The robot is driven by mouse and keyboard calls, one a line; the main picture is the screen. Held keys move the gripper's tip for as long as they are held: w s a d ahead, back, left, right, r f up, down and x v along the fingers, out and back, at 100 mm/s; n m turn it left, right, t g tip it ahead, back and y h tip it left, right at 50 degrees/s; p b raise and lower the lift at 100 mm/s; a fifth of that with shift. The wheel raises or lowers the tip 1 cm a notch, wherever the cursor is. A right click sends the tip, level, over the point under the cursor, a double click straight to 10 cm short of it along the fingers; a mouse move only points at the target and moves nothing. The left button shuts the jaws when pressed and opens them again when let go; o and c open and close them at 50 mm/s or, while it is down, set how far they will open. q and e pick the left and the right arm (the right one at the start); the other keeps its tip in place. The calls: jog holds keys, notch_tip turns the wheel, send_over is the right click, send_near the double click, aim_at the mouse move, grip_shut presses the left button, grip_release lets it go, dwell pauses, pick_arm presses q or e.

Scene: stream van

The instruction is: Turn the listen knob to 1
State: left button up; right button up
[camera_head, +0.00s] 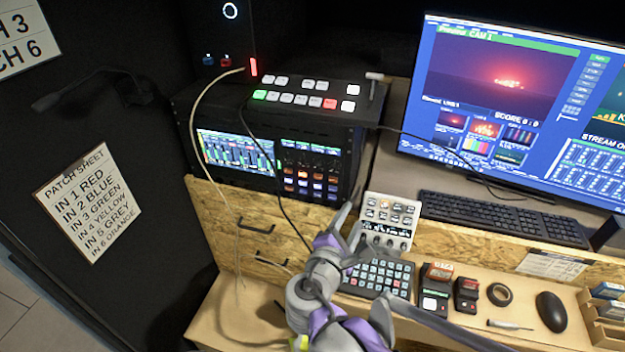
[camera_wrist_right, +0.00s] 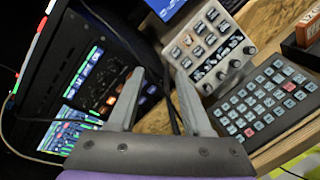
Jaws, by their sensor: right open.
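A white control panel (camera_head: 385,222) with buttons, a small display and a row of knobs (camera_head: 384,241) along its lower edge stands on the desk. It also shows in the right wrist view (camera_wrist_right: 213,48), with its knobs (camera_wrist_right: 229,69) on the side facing the keypad. I cannot read which knob is the listen knob or where it points. My right gripper (camera_head: 354,225) is just left of the panel, partly overlapping its lower left edge. In the wrist view its two fingers (camera_wrist_right: 160,72) are apart with no object held between them. My left gripper is not in view.
A black button pad (camera_head: 378,277) lies below the panel. A black rack unit (camera_head: 275,165) with a switcher (camera_head: 305,96) on top stands left. A keyboard (camera_head: 500,217), monitor (camera_head: 500,100), tape roll (camera_head: 500,294) and mouse (camera_head: 551,311) are to the right. Cables hang near my gripper.

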aim_at(333, 170)
jog(key=w+a+r+n+t, duration=0.2)
jog(key=w+a+n+t, duration=0.15)
jog(key=a, duration=0.35)
jog(key=shift+g+y, duration=0.3)
jog(key=shift+g, duration=0.15)
jog(key=x, duration=1)
jog(key=shift+s+d+r, duration=0.15)
jog(key=shift+d+r, duration=0.15)
jog(key=shift+d, duration=0.1)
jog(key=shift+c, duration=0.3)
grip_shut()
